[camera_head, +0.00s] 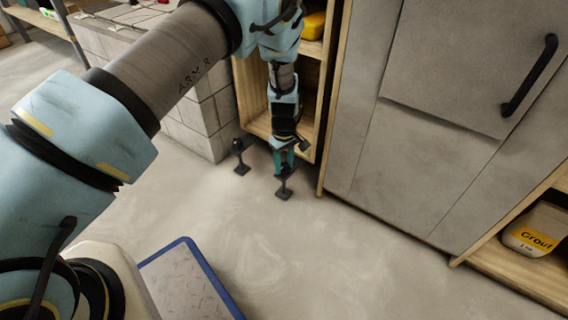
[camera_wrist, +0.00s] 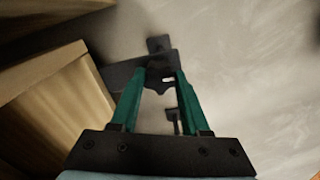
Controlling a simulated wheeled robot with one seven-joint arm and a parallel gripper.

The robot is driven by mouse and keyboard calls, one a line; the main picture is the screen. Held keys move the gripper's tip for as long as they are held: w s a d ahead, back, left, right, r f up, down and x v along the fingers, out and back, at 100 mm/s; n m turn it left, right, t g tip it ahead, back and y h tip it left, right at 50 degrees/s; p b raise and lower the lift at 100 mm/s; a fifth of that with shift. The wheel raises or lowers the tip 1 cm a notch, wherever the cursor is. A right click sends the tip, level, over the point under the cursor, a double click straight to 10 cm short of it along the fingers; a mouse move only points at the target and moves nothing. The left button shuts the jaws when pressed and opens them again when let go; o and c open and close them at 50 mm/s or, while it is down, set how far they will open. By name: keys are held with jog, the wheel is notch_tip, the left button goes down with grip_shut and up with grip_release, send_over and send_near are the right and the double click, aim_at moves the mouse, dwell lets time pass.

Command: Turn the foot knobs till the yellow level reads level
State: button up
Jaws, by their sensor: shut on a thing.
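My gripper (camera_head: 284,166) reaches down at the front of the wooden cabinet, low over the floor. Its green fingers are shut on the dark knob of one foot (camera_head: 284,193), whose flat base rests on the floor. In the wrist view the fingertips (camera_wrist: 160,74) close on this dark knob (camera_wrist: 158,87), and the fingers hide part of it. A second dark foot (camera_head: 240,159) stands to the left, apart from my gripper. A yellow object (camera_head: 314,25) lies in the upper cabinet opening; I cannot tell if it is the level, and no reading shows.
The wooden cabinet (camera_head: 325,110) stands close to my gripper, with grey panels (camera_head: 385,150) to its right. A grey block stack (camera_head: 205,125) is at the left. A blue-edged board (camera_head: 190,280) lies in front. A grout bag (camera_head: 535,232) sits at right. The middle floor is clear.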

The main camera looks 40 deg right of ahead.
grip_shut()
jog(key=shift+m+p, duration=0.4)
jog(key=shift+p, duration=0.05)
jog(key=shift+r+m+p, duration=0.15)
jog(key=shift+m+p, duration=0.35)
jog(key=shift+m, duration=0.1)
jog(key=m+p, duration=0.1)
jog(key=m, duration=0.1)
jog(key=shift+m+p, duration=0.3)
jog(key=shift+p, duration=0.05)
jog(key=m+p, duration=0.2)
jog(key=m, duration=0.4)
jog(key=shift+f, duration=0.2)
